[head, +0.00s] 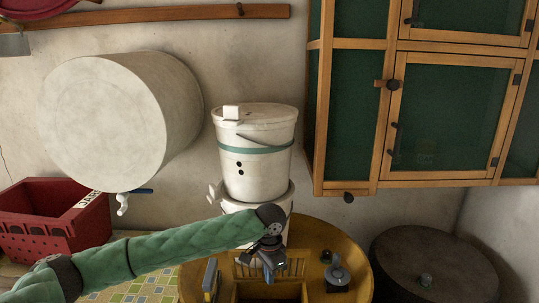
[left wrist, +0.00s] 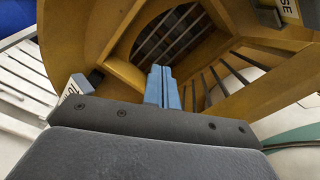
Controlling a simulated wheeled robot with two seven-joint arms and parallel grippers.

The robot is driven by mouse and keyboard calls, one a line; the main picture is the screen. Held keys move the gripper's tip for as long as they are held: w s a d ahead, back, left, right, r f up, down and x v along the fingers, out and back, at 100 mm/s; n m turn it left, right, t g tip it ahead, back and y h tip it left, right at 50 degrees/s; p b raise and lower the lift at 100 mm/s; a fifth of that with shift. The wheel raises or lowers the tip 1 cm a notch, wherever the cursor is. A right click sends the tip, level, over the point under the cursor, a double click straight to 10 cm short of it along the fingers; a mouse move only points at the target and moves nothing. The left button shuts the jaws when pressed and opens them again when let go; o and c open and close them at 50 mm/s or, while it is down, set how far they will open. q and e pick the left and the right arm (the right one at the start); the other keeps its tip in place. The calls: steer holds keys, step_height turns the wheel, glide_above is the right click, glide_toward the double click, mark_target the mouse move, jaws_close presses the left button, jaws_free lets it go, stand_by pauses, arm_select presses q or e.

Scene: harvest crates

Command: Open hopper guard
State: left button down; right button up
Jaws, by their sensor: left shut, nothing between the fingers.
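The ochre hopper (head: 333,243) is a round-rimmed machine at the bottom centre of the head view. Its slatted part (head: 292,268), which looks like the guard, stands at the opening; I cannot tell whether it is fully closed. My left gripper (head: 271,268) is over the hopper, in front of the slats, and hides part of them. In the left wrist view the blue fingers (left wrist: 164,86) are together with nothing between them. They point at the ochre frame, near dark-gapped slats (left wrist: 228,76); touching cannot be told. My right gripper is out of view.
A dark knob (head: 337,277) and a grey lever (head: 210,275) sit on the hopper. White buckets (head: 258,160) stand stacked behind it. A dark round lid (head: 430,260) lies at right, a red crate (head: 50,225) at left. A green-paned cabinet (head: 450,120) hangs above right.

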arm_select(q)
steer(key=shift+w+f+p, duration=0.15)
steer(key=shift+w+p, duration=0.45)
steer(key=shift+w, duration=2.65)
steer(key=s+p, duration=0.3)
steer(key=s, duration=0.3)
